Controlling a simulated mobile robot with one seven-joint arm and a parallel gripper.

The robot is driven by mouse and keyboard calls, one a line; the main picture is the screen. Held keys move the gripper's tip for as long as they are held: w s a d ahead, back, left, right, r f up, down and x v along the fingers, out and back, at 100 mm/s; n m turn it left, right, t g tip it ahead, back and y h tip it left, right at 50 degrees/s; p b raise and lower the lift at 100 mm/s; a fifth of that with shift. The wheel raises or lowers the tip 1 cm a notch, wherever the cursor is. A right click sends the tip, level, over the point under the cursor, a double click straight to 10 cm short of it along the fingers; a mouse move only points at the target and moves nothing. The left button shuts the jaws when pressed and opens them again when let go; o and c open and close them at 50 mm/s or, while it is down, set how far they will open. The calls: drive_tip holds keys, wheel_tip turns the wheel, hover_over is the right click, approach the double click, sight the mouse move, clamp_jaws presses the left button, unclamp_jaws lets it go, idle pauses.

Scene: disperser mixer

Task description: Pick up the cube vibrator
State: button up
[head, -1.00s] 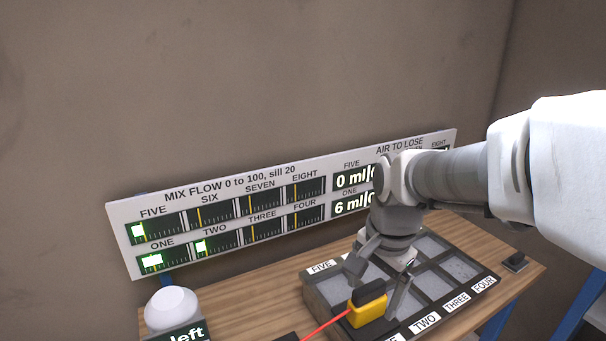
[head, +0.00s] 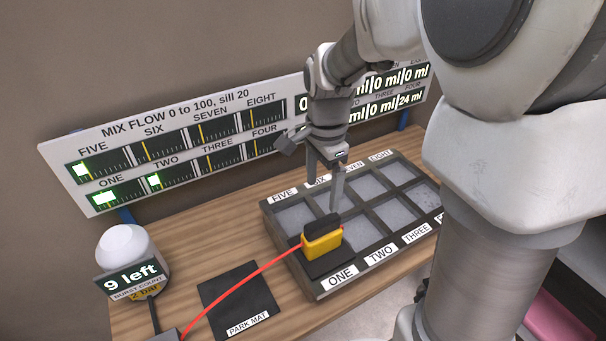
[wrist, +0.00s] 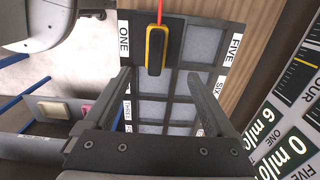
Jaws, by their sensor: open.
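The cube vibrator (head: 322,240) is a yellow block with a black top and a red cable. It sits at compartment ONE, the near left corner of the dark eight-compartment mould tray (head: 318,290). My gripper (head: 323,193) is open and empty, its fingers pointing down just above and behind the vibrator in the head view. In the wrist view the vibrator (wrist: 156,50) shows beyond the fingertips, lying between the lines of the two open fingers (wrist: 160,76). A gap to it seems to remain, but its exact size is unclear.
A black park mat (head: 240,298) lies left of the tray on the wooden bench (head: 185,225). The red cable crosses it. A white-domed counter reading "9 left" (head: 130,262) stands further left. A gauge panel (head: 190,135) runs along the wall behind; my arm covers part of it.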

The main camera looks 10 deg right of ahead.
sight(322, 237)
wheel_tip(322, 237, down, 12)
drive_tip(key=shift+s+r, duration=0.1)
drive_tip(key=shift+r, duration=0.05)
drive_tip(key=f, duration=0.4)
drive_tip(key=shift+s+d+f, duration=0.15)
drive_tip(key=shift+s+d, duration=0.05)
drive_tip(key=shift+s, duration=0.1)
drive_tip(key=shift+f, duration=0.6)
drive_tip(key=shift+c, duration=0.2)
clamp_jaws()
drive_tip(key=shift+w, duration=0.1)
